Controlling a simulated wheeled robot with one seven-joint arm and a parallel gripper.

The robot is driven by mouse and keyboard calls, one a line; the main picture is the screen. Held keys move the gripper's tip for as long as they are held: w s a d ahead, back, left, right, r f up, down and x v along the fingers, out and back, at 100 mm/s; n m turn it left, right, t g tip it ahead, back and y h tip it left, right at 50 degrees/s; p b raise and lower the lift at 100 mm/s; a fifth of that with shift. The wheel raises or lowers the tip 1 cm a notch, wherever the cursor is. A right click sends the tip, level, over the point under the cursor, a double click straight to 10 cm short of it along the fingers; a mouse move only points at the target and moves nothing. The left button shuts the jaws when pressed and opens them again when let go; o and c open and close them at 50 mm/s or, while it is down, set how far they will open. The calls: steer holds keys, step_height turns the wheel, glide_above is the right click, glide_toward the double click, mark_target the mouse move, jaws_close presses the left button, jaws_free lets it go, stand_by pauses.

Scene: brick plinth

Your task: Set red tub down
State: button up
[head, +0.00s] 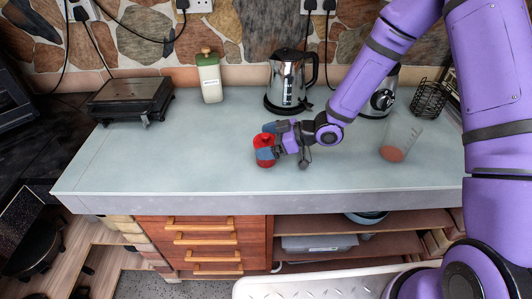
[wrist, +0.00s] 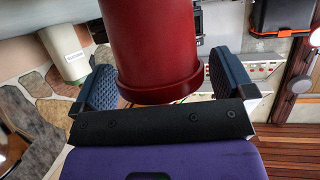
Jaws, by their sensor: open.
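The red tub (head: 265,142) is at the middle of the grey-green counter (head: 200,150), a little back from its front edge. It looks upright, with its base at the counter top. My gripper (head: 267,141) reaches in level from the right, one blue finger on the far side of the tub and one on the near side. In the wrist view the tub (wrist: 155,45) stands between the two open fingers (wrist: 163,82), with a narrow gap at the right finger. Whether the left finger touches it I cannot tell.
A steel kettle (head: 288,82) stands behind the tub. A white bottle with a green top (head: 210,80) and a dark grill (head: 132,99) are at the back left. A clear cup (head: 400,136), a blender (head: 382,96) and a wire basket (head: 429,99) are to the right. The counter's front left is clear.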

steer(key=shift+a, duration=0.1)
steer(key=shift+c, duration=0.5)
steer(key=c, duration=0.9)
steer(key=shift+r, duration=0.1)
